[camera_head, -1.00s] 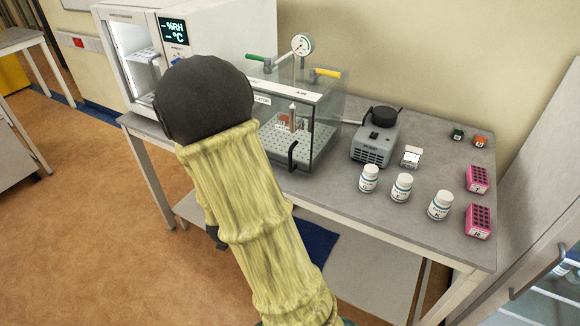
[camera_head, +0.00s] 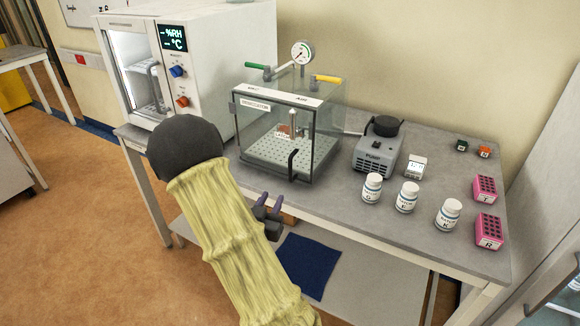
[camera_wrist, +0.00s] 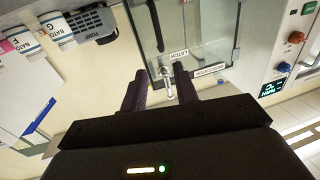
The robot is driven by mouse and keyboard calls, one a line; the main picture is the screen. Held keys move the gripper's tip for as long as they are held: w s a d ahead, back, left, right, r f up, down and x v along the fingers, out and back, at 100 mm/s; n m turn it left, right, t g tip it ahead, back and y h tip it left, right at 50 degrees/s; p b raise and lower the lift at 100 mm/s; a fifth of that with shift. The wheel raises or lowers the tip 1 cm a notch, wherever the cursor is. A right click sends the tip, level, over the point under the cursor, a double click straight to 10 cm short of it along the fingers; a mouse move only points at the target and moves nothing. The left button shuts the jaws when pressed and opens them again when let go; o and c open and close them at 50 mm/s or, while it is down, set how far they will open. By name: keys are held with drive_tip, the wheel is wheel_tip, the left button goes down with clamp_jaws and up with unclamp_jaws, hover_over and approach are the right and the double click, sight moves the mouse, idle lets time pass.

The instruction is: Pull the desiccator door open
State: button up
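The desiccator (camera_head: 249,158) is a clear glass box on the bench, with a perforated shelf inside. Its front door looks closed and carries a black vertical handle (camera_head: 291,165). The handle also shows at the top of the wrist view (camera_wrist: 155,25). A silver latch piece (camera_wrist: 167,78) by the LATCH label appears beyond my fingertips in the wrist view. My gripper (camera_head: 270,200) is in front of the bench edge, below and left of the handle, apart from it. In the wrist view my gripper (camera_wrist: 160,85) has its two dark fingers spread, with nothing held between them.
A white humidity chamber (camera_head: 205,60) stands left of the desiccator. A grey pump (camera_head: 377,155) stands to its right, then several white bottles (camera_head: 407,197) and pink racks (camera_head: 485,188). The bench's front edge (camera_head: 350,222) lies beside my arm. A blue mat (camera_head: 308,265) is on the lower shelf.

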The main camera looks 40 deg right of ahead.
sight(289, 166)
drive_tip(key=p+x, duration=0.1)
drive_tip(key=x, duration=1.6)
clamp_jaws()
